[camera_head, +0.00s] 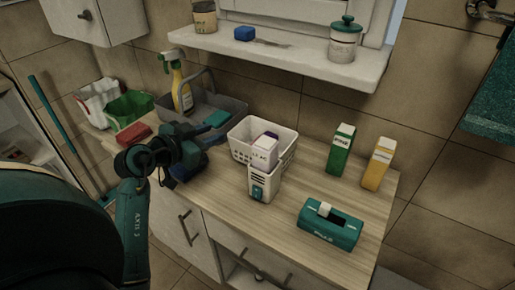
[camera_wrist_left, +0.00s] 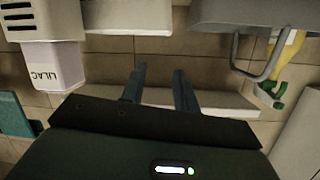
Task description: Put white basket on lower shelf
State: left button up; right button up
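The white basket (camera_head: 239,142) stands on the wooden counter, with boxes marked with letters inside or against it. A white container with a teal panel (camera_head: 264,184) stands right at its front and hides part of it. In the left wrist view the scene is inverted; the slatted white basket (camera_wrist_left: 128,16) shows at the top, beside a lilac-labelled box (camera_wrist_left: 52,68). My left gripper (camera_head: 203,141) is left of the basket, apart from it. In the wrist view its two fingers (camera_wrist_left: 159,88) are spread with nothing between them. An open compartment (camera_head: 240,272) shows below the counter. My right gripper is out of view.
A grey caddy (camera_head: 236,108) with a spray bottle (camera_head: 181,88) stands behind my left gripper. A green carton (camera_head: 339,150), a yellow carton (camera_head: 378,165) and a teal box (camera_head: 330,226) stand to the right. A wall shelf (camera_head: 280,58) hangs above. The counter's front middle is clear.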

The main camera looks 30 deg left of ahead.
aim_at(235, 127)
pick_arm(q)
jog(key=w+f+n, duration=0.1)
jog(key=w, duration=0.2)
jog(key=w+f+n, duration=0.1)
jog(key=w+f, duration=0.1)
jog(key=w, duration=0.2)
jog(key=w+f+n+y+b, duration=0.1)
jog(key=w+f, duration=0.1)
jog(key=w, duration=0.2)
jog(key=shift+a+f, duration=0.15)
jog(key=shift+f, duration=0.05)
jog(key=shift+s, duration=0.1)
grip_shut()
dwell(0.4)
